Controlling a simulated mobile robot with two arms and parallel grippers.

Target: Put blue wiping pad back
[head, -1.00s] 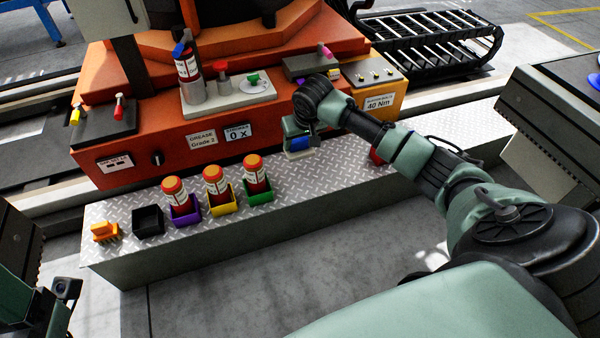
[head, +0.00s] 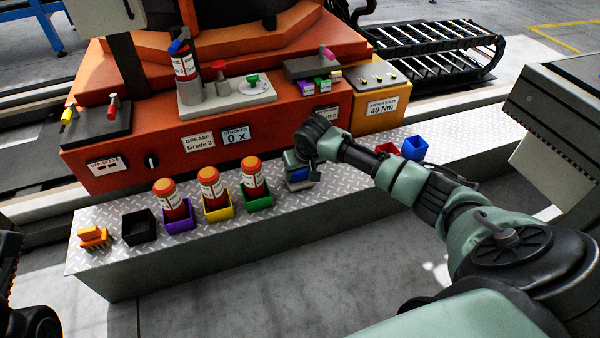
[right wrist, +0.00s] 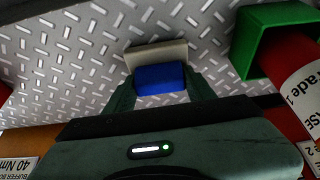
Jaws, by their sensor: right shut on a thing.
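My right gripper (head: 299,170) is shut on the blue wiping pad (right wrist: 160,78) and holds it over the middle of the metal tread-plate bench (head: 340,165). The pad is a blue block with a pale, flat layer (right wrist: 158,55) on its far side in the right wrist view. In the head view the gripper partly hides it, with a little blue (head: 299,174) and a pale lower edge showing. I cannot tell whether it touches the bench. Only dark parts of my left arm show at the lower left; its fingers are out of sight.
Left of the pad stand green (head: 260,203), yellow (head: 220,212) and purple (head: 181,222) bins with red-and-orange cartridges. Farther left are an empty black bin (head: 139,227) and an orange brush (head: 94,238). Red (head: 388,150) and blue (head: 415,147) bins stand right. The orange machine (head: 120,165) is behind.

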